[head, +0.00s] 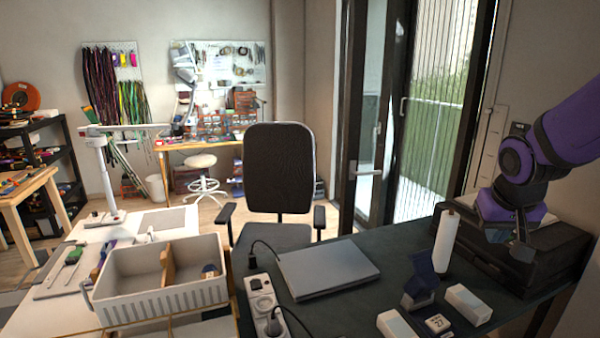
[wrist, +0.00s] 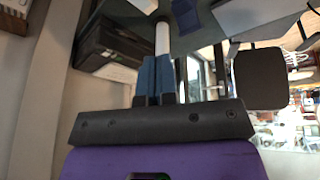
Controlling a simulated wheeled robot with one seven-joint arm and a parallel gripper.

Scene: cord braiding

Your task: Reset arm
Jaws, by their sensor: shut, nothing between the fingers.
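My purple and black arm reaches in from the right edge of the head view. My gripper (head: 522,246) hangs there above the right end of the dark desk, in front of a black case (head: 565,250). In the wrist view the two blue fingers of my gripper (wrist: 156,65) are side by side, shut and empty. A white cylinder (head: 446,241) stands upright to the left of my gripper; it also shows just beyond the fingertips in the wrist view (wrist: 162,38). I cannot tell whether the fingers are near it.
On the dark desk (head: 400,258) are a closed laptop (head: 327,268), a dark blue stand (head: 420,283), small white boxes (head: 468,305) and a power strip (head: 262,297). A grey basket (head: 165,295) stands on the left table. A black office chair (head: 280,170) stands behind the desk.

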